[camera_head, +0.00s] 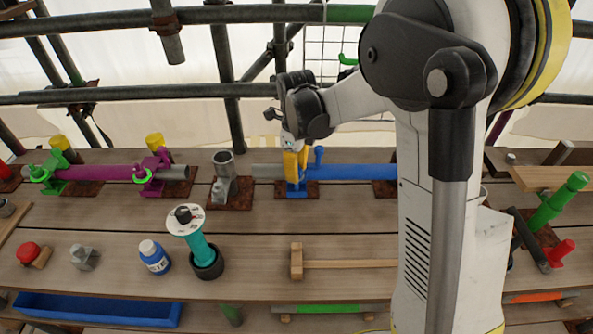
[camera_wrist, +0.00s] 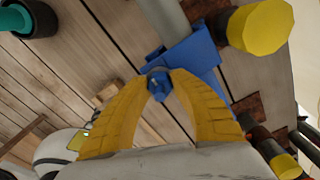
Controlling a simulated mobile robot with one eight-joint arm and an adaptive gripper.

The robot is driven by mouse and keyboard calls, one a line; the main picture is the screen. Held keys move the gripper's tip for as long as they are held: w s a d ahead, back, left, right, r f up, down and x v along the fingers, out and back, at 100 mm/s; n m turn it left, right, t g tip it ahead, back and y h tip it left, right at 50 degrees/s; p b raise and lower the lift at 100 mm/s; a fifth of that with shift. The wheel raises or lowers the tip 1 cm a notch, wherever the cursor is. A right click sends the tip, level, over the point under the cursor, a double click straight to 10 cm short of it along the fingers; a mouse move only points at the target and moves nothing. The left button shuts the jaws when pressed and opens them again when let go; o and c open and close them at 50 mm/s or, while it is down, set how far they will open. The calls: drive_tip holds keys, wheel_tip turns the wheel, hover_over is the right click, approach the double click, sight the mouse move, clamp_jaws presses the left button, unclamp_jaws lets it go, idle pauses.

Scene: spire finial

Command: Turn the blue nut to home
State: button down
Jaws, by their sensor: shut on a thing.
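My gripper (camera_head: 294,165) reaches down to the blue clamp at the back middle of the plank table. In the wrist view its two yellow fingers (camera_wrist: 160,80) are closed around the small blue nut (camera_wrist: 159,86), with the fingertips at the nut's sides. The nut sits on the blue clamp (camera_wrist: 195,55), which holds a grey pipe (camera_wrist: 165,18). In the head view the blue clamp (camera_head: 297,191) stands on a rusty base plate, with a blue pipe (camera_head: 355,171) running to the right. The nut is hidden by the fingers in the head view.
A grey fitting (camera_head: 223,185) stands left of the clamp, and a purple clamp (camera_head: 153,172) is farther left. A teal post with a white dial (camera_head: 186,219), a blue bottle (camera_head: 154,257) and a wooden mallet (camera_head: 297,262) are in front. Scaffold tubes cross behind. A yellow cap (camera_wrist: 261,25) is near the fingers.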

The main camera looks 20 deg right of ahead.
idle(0.4)
drive_tip(key=c, duration=1.1)
unclamp_jaws()
wheel_tip(320, 180, up, 12)
drive_tip(key=shift+r, duration=0.1)
drive_tip(key=s+f+n+t+b, duration=0.1)
drive_tip(key=s+n+t, duration=0.2)
drive_tip(key=s+n, duration=0.7)
drive_tip(key=s+f+n+t+b, duration=0.2)
drive_tip(key=s+n+t, duration=0.2)
drive_tip(key=s+n, duration=0.6)
drive_tip(key=n, duration=0.6)
